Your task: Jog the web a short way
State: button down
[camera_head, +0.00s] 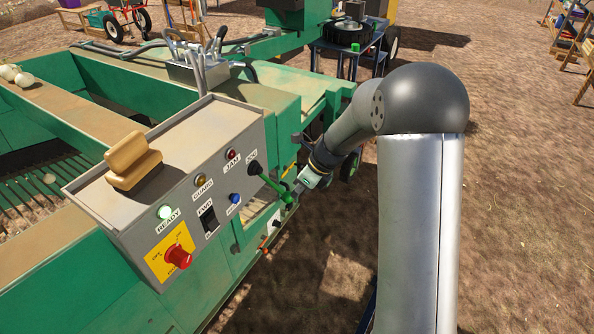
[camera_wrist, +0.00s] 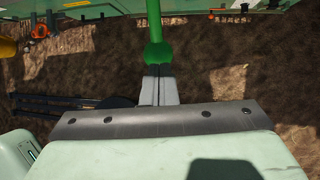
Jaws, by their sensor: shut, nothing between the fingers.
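The grey control panel (camera_head: 190,190) stands on the green machine. The jog lever (camera_head: 268,182), a green rod with a black boot at its base, juts from the panel's right end under the JOG label. It ends in a green knob that shows in the wrist view (camera_wrist: 158,54). My gripper (camera_head: 295,192) is shut and empty, its fingertips (camera_wrist: 158,70) right at the knob; I cannot tell whether they touch it. The barred web (camera_head: 45,185) shows partly at left.
A yellow-brown block (camera_head: 133,160) sits on the panel top. A red knob (camera_head: 178,257) on a yellow plate, a FWD switch (camera_head: 208,221) and a blue button (camera_head: 234,197) are on the panel face. Levers (camera_head: 197,60) rise behind it. Bare ground lies right.

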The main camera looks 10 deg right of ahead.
jog(key=s+d+f+p+v, duration=0.1)
jog(key=d+p+v, duration=0.1)
jog(key=v, duration=1.1)
jog(key=shift+s+d, duration=0.25)
jog(key=shift+s, duration=0.1)
jog(key=shift+r, duration=0.15)
jog(key=s+r+n+h, duration=0.1)
jog(key=s+n+h, duration=0.4)
jog(key=s+n, duration=2)
jog(key=shift+s+a+g, duration=0.4)
jog(key=shift+s+a, duration=0.1)
jog(key=shift+s, duration=0.35)
